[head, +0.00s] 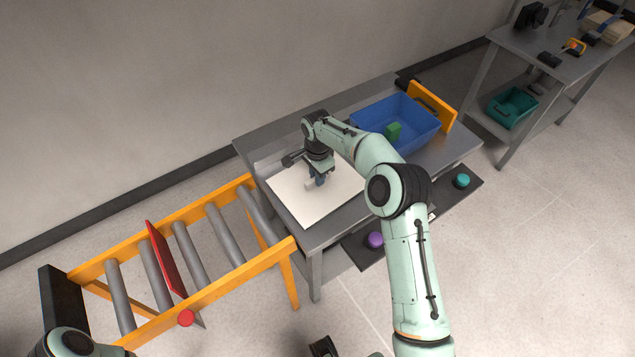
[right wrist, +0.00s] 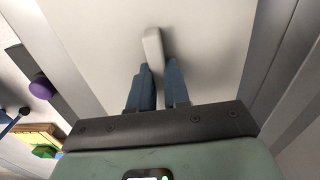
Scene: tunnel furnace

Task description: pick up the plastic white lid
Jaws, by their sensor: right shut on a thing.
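The plastic white lid (head: 300,205) is a flat, pale panel at the left end of the grey metal table. It fills much of the right wrist view (right wrist: 210,40), where its small white handle (right wrist: 152,45) stands up. My right gripper (head: 319,181) is above the lid, pointing down. Its blue fingers (right wrist: 158,82) are shut on the handle, one on each side. The gripper and arm hide part of the lid in the head view. I cannot tell whether the lid rests on the table or is slightly raised.
A blue bin (head: 412,143) with a green block (head: 393,131) stands right of the lid. An orange-framed roller conveyor (head: 215,235) with a red panel (head: 168,258) adjoins the table's left end. Purple (head: 375,240) and teal (head: 462,181) knobs are along the front. A wall is behind.

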